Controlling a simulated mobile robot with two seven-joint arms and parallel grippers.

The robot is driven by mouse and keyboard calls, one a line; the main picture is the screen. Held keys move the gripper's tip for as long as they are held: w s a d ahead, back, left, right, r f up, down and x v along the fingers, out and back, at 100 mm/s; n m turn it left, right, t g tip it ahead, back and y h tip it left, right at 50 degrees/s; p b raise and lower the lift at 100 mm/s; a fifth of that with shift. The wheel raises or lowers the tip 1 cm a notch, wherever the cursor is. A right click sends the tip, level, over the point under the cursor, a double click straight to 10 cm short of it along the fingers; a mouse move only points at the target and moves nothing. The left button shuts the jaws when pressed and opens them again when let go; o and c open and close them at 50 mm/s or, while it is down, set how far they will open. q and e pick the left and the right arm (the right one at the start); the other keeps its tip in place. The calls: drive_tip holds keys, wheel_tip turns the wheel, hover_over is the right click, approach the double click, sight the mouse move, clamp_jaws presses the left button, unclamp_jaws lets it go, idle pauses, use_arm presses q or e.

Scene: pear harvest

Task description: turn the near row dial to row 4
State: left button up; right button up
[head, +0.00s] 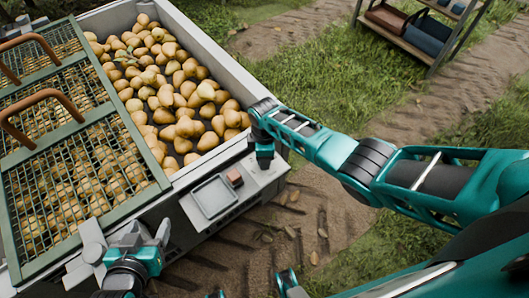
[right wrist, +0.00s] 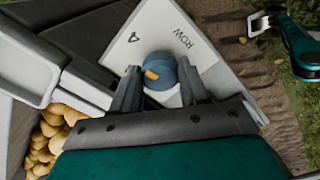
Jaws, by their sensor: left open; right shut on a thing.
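The near row dial (right wrist: 162,68) is a round blue knob with an orange mark on its left side in the right wrist view. It sits on a pale panel (right wrist: 205,50) printed with "ROW" and a "4" to the dial's upper left. My right gripper (right wrist: 161,84) is shut on the dial, one finger on each side. In the head view my right gripper (head: 265,158) points down at the machine's near corner and hides the dial. My left gripper (head: 130,243) is open and empty at the machine's near edge, at lower left.
A large bin (head: 215,68) full of pears stands behind the panel. A green mesh lid (head: 150,193) with brown handles covers pears at left. A grey screen (head: 212,196) and a reddish button (head: 234,177) are beside my right gripper. A shelf (head: 410,42) stands farther back.

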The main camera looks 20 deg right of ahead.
drive_tip(key=shift+m, duration=0.5)
drive_tip(key=shift+d+m, duration=0.1)
drive_tip(key=shift+m, duration=0.3)
drive_tip(key=o, duration=1.1)
drive_tip(key=shift+c, duration=0.2)
